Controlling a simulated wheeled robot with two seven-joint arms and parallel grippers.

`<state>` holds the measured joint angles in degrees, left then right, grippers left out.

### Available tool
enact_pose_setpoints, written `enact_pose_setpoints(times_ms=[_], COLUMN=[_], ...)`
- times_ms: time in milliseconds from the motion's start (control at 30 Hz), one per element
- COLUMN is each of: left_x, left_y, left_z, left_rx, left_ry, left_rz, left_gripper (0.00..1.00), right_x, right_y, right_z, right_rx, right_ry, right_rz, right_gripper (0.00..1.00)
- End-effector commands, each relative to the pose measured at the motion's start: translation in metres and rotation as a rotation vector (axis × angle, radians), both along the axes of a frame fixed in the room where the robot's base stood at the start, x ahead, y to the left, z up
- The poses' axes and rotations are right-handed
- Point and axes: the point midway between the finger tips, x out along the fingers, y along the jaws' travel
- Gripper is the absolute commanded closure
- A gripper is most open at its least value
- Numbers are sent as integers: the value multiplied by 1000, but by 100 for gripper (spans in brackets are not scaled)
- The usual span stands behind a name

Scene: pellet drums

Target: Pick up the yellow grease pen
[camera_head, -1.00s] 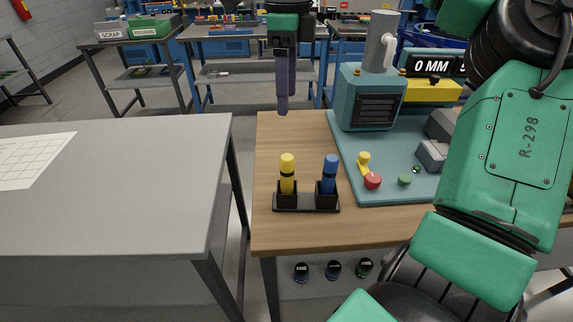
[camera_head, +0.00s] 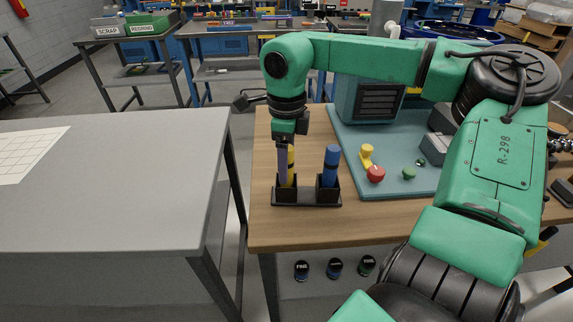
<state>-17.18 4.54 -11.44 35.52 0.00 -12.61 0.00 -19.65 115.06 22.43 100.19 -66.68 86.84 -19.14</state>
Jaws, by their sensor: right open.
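The yellow grease pen (camera_head: 291,166) stands upright in the left cup of a small black two-cup holder (camera_head: 306,199) on the wooden bench. A blue pen (camera_head: 330,166) stands upright in the right cup. My right gripper (camera_head: 284,181) points down at the yellow pen, with its fingers low beside the pen near the cup. It is open; the finger in front hides the pen's left side, and the gripper body hides its top. I cannot tell whether a finger touches the pen. My left gripper is out of view.
A teal machine (camera_head: 350,100) stands on a teal plate behind the holder. The plate carries a red button (camera_head: 376,174), a yellow part (camera_head: 366,155) and a green button (camera_head: 408,173). A grey table (camera_head: 110,200) stands to the left, across a gap.

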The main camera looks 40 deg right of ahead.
Motion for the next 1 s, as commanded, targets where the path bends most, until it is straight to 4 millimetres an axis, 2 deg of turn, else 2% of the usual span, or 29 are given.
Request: enact_pose_setpoints(times_ms=[167,233,367,400,767,867,1000], left_x=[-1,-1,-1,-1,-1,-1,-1], left_y=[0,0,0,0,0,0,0], left_z=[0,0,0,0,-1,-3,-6], left_rx=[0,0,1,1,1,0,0], left_ry=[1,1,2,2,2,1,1], left_rz=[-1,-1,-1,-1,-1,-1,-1], left_gripper=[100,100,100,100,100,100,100], right_x=[0,0,0,0,1,1,2], right_y=[0,0,0,0,0,0,0], right_z=[-2,-2,-1,-1,5,17,49], right_rx=[0,0,0,0,0,-1,-3], right_ry=[-1,-1,-1,-1,-3,-5,-7], right_rz=[0,0,0,0,-1,-1,-3], right_gripper=[26,45,95,100,100,100,100])
